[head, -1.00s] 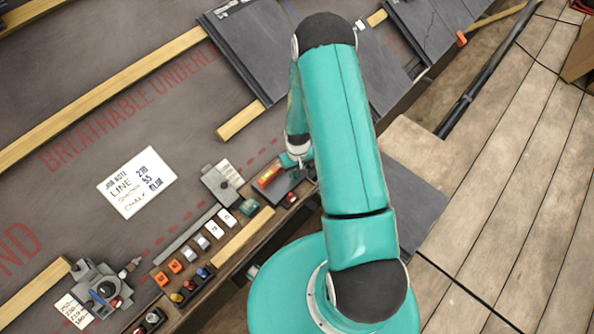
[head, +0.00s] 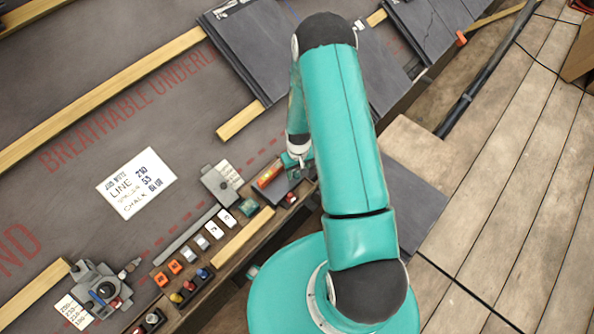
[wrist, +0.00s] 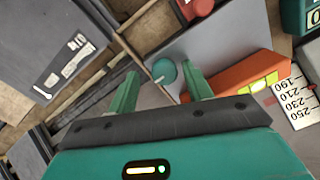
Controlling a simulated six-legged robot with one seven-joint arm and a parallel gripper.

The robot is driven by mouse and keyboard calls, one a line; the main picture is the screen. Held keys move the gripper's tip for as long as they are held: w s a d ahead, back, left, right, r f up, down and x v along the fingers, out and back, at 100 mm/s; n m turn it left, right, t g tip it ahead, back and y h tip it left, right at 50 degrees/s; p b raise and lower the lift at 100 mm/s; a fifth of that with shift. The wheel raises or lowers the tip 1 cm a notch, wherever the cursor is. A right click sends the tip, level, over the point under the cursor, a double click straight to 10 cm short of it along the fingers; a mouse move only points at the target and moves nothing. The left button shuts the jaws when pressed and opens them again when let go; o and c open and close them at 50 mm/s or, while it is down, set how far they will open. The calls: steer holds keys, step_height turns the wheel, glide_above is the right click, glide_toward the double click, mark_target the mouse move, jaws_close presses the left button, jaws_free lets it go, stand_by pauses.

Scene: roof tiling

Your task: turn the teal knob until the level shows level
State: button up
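The teal knob (wrist: 165,72), with a pale pointer mark, sits on a grey plate (wrist: 215,45) in the wrist view. My gripper (wrist: 162,75) is open, with one finger on each side of the knob in that view. The left finger stands apart from it; the right finger appears close, but I cannot tell whether it touches. The orange level (wrist: 235,82) lies right of the knob, with a yellow-green vial (wrist: 263,87); its bubble is too small to read. In the head view the level (head: 268,177) shows beside my gripper (head: 299,163), and the knob is not clearly visible.
A rail of small coloured blocks (head: 202,242) runs toward the lower left. A grey gauge (head: 218,185) with a scale strip stands left of the level. A job note (head: 136,183) lies on the underlay. Slates (head: 250,45) and wooden battens (head: 100,95) lie around.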

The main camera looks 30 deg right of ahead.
steer(key=shift+a, duration=0.2)
steer(key=shift+r, duration=0.35)
step_height(320, 180, up, 13)
steer(key=shift+w+d, duration=0.25)
steer(key=shift+d, duration=0.05)
steer(key=shift+r, duration=0.1)
